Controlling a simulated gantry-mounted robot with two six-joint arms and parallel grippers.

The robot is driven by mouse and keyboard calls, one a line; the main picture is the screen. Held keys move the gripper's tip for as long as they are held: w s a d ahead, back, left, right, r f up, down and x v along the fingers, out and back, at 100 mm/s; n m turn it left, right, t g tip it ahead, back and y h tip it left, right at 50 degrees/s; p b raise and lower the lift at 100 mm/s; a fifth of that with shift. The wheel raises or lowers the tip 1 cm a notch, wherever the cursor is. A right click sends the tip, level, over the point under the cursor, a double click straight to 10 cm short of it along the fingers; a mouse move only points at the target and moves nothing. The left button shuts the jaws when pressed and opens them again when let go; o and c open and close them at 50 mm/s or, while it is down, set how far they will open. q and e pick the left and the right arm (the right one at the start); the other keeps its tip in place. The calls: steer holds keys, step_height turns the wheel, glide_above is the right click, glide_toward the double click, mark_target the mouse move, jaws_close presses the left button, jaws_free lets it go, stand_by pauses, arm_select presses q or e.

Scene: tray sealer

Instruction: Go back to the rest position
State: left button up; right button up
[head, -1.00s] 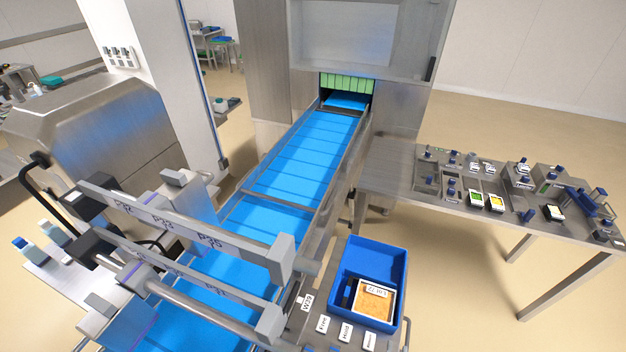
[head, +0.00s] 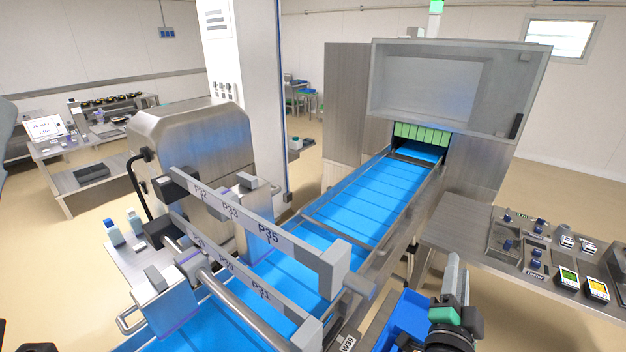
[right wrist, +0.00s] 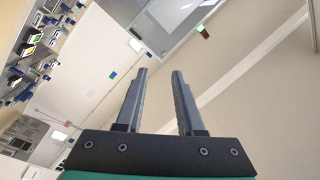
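My right gripper (head: 455,280) shows at the bottom right of the head view, in front of the blue bin and the conveyor's near right side. In the right wrist view its two fingers (right wrist: 160,100) stand apart with nothing between them, so it is open and empty. My left gripper is not clearly in view; only dark parts of mine show at the left edge and bottom left corner of the head view. The blue conveyor belt (head: 375,205) runs back into the tray sealer (head: 440,95), past green strips at its opening.
A blue bin (head: 402,318) sits beside the belt, partly hidden by my right arm. A steel table (head: 470,240) with control boxes and displays stands at the right. Guide rails with labels (head: 275,232) cross the belt's near end. A rounded steel machine (head: 195,140) stands at the left.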

steer(key=s+a+r+n+t+y+b, duration=0.1)
steer(key=s+a+r+t, duration=0.15)
steer(key=r, duration=0.85)
steer(key=s+a+r+n+t+y+b, duration=0.1)
steer(key=s+r+t, duration=0.3)
steer(key=r, duration=0.7)
steer(key=s+a+r+n+t+y, duration=0.5)
steer(key=s+a+r+n+y, duration=0.45)
steer(key=n, duration=0.55)
arm_select(q)
step_height(320, 180, up, 29)
steer(key=p, duration=3.2)
steer(key=shift+r, duration=0.15)
arm_select(e)
step_height(320, 180, up, 31)
steer(key=s+d, duration=0.1)
steer(key=shift+d+y, duration=0.4)
steer(key=shift+y, duration=0.05)
